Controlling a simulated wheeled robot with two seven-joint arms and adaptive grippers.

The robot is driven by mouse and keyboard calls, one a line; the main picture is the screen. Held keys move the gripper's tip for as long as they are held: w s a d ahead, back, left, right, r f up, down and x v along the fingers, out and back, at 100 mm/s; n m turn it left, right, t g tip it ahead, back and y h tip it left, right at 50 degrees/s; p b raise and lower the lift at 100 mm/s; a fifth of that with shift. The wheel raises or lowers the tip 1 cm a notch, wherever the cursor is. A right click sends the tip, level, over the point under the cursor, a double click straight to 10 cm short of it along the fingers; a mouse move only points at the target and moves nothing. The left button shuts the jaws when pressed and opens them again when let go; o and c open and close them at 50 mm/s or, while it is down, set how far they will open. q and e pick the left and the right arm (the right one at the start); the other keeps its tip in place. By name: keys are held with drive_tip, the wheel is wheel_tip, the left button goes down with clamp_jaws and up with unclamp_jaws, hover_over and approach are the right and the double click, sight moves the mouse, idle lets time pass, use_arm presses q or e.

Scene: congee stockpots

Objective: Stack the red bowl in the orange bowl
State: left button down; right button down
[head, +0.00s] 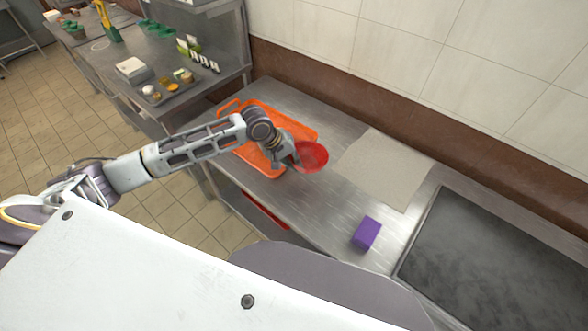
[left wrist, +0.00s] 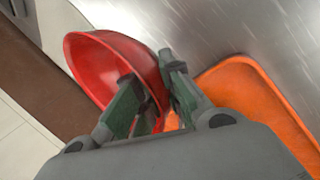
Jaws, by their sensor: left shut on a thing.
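The red bowl (head: 313,157) is in my left gripper (head: 294,160), above the steel counter near the right end of an orange tray (head: 303,127). In the left wrist view, the red bowl (left wrist: 90,68) is tilted, and the fingers of my left gripper (left wrist: 150,80) are shut on its wall. I cannot make out a separate orange bowl; my left arm and gripper cover part of the tray. A small orange patch shows between the fingers in the left wrist view, but I cannot tell what it belongs to. My right gripper is out of view.
A beige mat (head: 385,170) lies right of the red bowl. A purple block (head: 366,234) stands on the counter (head: 315,209) in front of it. A dark flat cooking surface (head: 490,265) is at the right. A side counter with a tray of small items (head: 165,88) is at the upper left.

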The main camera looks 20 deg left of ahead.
use_arm(q)
drive_tip(key=shift+r, duration=1.25)
drive_tip(key=shift+m, duration=0.3)
drive_tip(key=shift+s+a+f+m+g, duration=0.2)
drive_tip(key=shift+m+g, duration=0.1)
drive_tip(key=shift+m, duration=0.2)
drive_tip(key=shift+a+r+m+g+h, duration=0.6)
drive_tip(key=shift+a+r+m+g, duration=0.95)
drive_tip(key=shift+a+m, duration=2)
drive_tip(key=s+d+f+n, duration=0.1)
drive_tip(key=s+d+f, duration=0.2)
drive_tip(key=d+f, duration=0.1)
drive_tip(key=shift+d+f, duration=0.15)
drive_tip(key=shift+f, duration=0.05)
